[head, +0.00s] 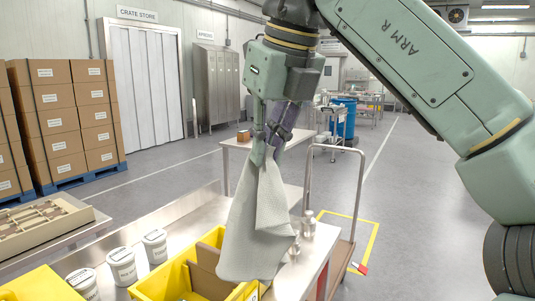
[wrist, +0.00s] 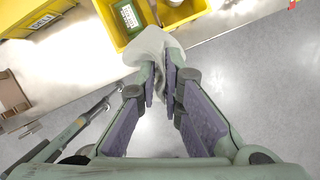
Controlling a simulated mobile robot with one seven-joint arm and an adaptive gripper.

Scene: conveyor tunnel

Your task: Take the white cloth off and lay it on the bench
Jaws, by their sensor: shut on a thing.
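The white cloth (head: 257,232) hangs from my gripper (head: 268,150) in the head view, bunched at the top and spreading downward. My gripper is shut on its upper end. The cloth hangs in front of the right part of a yellow crate (head: 150,287) and hides some of it. In the wrist view the cloth (wrist: 150,47) shows beyond the fingertips of my gripper (wrist: 160,72), over the edge of the yellow crate (wrist: 112,35). A green box with a white label (wrist: 128,17) lies inside that crate. The steel bench (head: 205,205) runs under the crate.
Three white lidded tubs (head: 122,266) stand left of the crate. Metal pieces (head: 308,226) stand on the bench right of the cloth. A trolley with a tall handle (head: 335,150) is behind them. Another yellow crate (head: 40,284) is at lower left, near a tan tray (head: 40,232).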

